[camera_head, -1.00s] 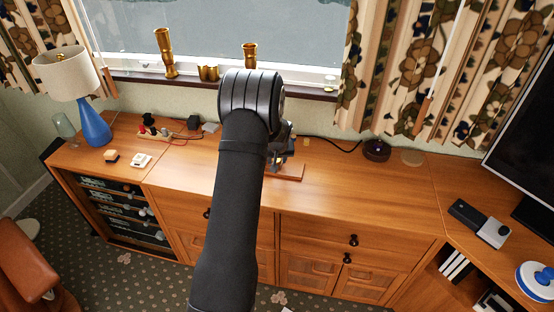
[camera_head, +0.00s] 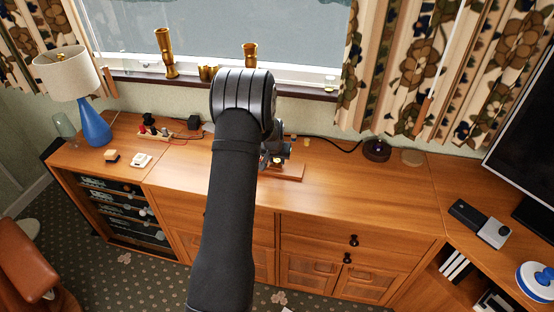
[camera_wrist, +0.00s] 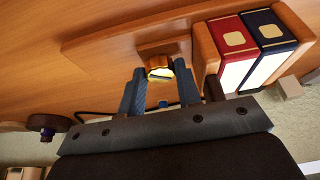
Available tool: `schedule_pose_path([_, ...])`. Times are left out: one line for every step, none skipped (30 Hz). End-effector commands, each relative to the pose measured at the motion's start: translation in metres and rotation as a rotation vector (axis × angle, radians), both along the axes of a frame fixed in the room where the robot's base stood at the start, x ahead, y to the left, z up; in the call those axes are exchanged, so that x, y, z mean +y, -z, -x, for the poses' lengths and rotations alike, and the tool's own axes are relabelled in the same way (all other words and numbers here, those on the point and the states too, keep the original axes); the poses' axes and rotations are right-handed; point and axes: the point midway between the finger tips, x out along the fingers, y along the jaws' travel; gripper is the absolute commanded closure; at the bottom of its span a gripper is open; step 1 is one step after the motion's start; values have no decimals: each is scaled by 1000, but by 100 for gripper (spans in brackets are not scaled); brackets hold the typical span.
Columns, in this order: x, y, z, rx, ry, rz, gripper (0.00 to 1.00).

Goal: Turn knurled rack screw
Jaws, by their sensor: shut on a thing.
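The brass knurled screw (camera_wrist: 159,67) shows in the wrist view, at the edge of a wooden book rack (camera_wrist: 100,45). My gripper (camera_wrist: 160,82) is shut on the screw, with one blue-grey finger on each side of it. A red book (camera_wrist: 228,35) and a dark blue book (camera_wrist: 270,30) stand in the rack, to the right of the screw. In the head view, the rack's reddish base (camera_head: 288,174) lies on the sideboard top, and my gripper (camera_head: 276,158) is above it. My arm hides part of the rack there.
A blue lamp (camera_head: 94,125), a terminal board with red leads (camera_head: 155,133) and small blocks (camera_head: 141,160) stand to the left on the sideboard (camera_head: 350,190). A dark round object (camera_head: 377,150) with a cable sits to the right. The top between it and the rack is mostly clear.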

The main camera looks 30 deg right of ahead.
Motion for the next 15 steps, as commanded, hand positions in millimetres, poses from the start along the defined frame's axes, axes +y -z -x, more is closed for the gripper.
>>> schedule_pose_path([1, 0, -1, 1, 27, 0, 92])
schedule_pose_path([1, 0, -1, 1, 45, 0, 92])
schedule_pose_path([1, 0, -1, 2, 67, 0, 92])
schedule_pose_path([2, 0, -1, 2, 83, 0, 92])
schedule_pose_path([2, 0, -1, 2, 99, -1, 92])
schedule_pose_path([2, 0, -1, 2, 118, -1, 92])
schedule_pose_path([2, 0, -1, 2, 132, -1, 92])
schedule_pose_path([2, 0, -1, 2, 145, -1, 92])
schedule_pose_path([2, 0, -1, 1, 160, 0, 92])
schedule_pose_path([2, 0, -1, 1, 171, 0, 92])
schedule_pose_path([2, 0, -1, 0, 181, -1, 92])
schedule_pose_path([2, 0, -1, 1, 191, 0, 92])
schedule_pose_path([2, 0, -1, 0, 199, -1, 92])
schedule_pose_path([2, 0, -1, 1, 204, -2, 92])
schedule_pose_path([2, 0, -1, 1, 211, -1, 92])
